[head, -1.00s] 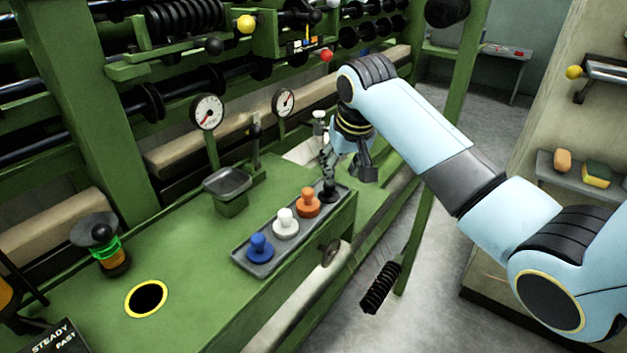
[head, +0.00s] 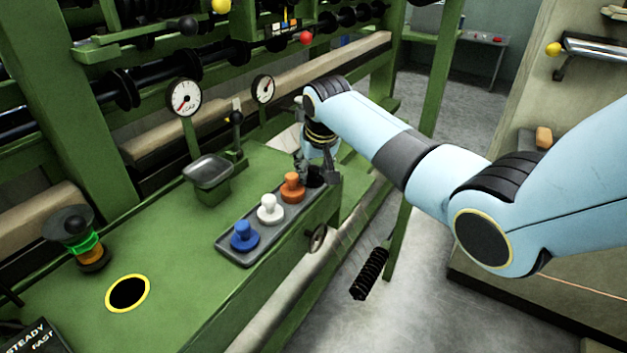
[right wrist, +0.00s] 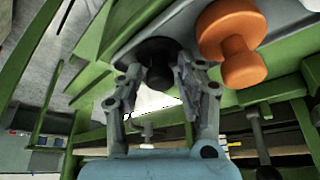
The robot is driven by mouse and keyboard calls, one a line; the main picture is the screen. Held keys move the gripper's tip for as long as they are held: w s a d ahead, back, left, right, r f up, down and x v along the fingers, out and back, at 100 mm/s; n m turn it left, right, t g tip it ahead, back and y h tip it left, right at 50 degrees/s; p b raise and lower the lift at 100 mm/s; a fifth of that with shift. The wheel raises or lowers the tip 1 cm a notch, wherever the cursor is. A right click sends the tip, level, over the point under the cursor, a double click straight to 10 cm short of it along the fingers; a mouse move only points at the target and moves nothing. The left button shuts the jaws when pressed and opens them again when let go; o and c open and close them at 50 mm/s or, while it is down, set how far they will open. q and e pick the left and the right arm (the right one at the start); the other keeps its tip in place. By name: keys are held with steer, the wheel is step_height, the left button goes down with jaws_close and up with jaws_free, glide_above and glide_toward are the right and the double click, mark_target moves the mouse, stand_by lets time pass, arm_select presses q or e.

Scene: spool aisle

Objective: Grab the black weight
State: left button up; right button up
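The black weight (right wrist: 155,50) stands at the far end of the grey tray (head: 237,258), past the orange weight (head: 292,187). In the head view the black weight (head: 315,177) is partly hidden by my right gripper (head: 317,176). In the right wrist view the fingers of this gripper (right wrist: 160,82) are open, one on each side of the black weight's knob. A narrow gap seems to show beside the knob; contact is not clear. My left gripper is not in view.
A white weight (head: 270,209) and a blue weight (head: 244,236) stand in the same tray. A scale pan (head: 208,171) and dial gauges (head: 185,97) are behind it. A yellow-rimmed hole (head: 128,293) and a green-ringed lamp (head: 85,243) are at left.

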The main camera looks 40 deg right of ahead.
steer(key=shift+c, duration=0.5)
jaws_close()
steer(key=shift+r, duration=0.15)
